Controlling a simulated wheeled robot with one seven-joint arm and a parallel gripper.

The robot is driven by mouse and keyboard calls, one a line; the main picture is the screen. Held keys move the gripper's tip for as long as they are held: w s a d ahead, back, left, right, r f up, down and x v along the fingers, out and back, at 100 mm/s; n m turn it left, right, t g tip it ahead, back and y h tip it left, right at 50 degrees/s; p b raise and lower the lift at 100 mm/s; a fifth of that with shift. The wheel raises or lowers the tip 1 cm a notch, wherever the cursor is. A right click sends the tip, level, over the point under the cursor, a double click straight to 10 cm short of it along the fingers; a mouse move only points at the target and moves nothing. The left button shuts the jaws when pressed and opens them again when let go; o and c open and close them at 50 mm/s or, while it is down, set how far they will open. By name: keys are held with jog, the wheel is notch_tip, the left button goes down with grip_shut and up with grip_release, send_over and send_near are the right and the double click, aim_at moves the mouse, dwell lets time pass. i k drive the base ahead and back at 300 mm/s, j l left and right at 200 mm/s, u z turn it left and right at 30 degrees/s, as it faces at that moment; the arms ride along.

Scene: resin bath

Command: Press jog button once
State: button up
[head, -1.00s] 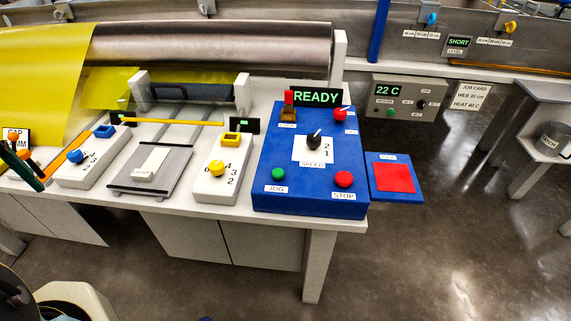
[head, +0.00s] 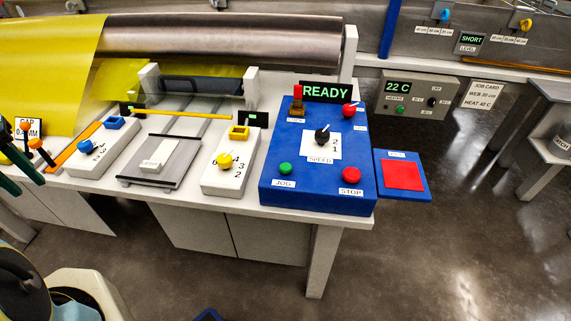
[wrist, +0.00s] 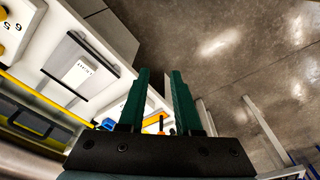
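The jog button is a green round button (head: 285,168) above a label reading JOG, at the front left of the blue control panel (head: 268,196). The panel's display (head: 326,92) reads READY. My gripper shows as dark green fingers at the left edge of the head view, partly cut off and well left of the panel. In the wrist view my gripper (wrist: 160,75) has its two fingers apart with nothing between their tips. The jog button is not seen in the wrist view.
A red stop button (head: 352,174) sits right of the jog button, with a black speed knob (head: 322,137) behind. White boxes with a yellow knob (head: 225,160) and a blue knob (head: 84,145) stand to the left. A red pad (head: 403,176) lies to the right.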

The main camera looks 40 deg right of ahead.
aim_at(284, 169)
jog(key=i+z, duration=0.2)
jog(key=z, duration=0.95)
jog(key=k+j+z, duration=0.3)
jog(key=i+l, duration=0.05)
jog(key=i, duration=0.05)
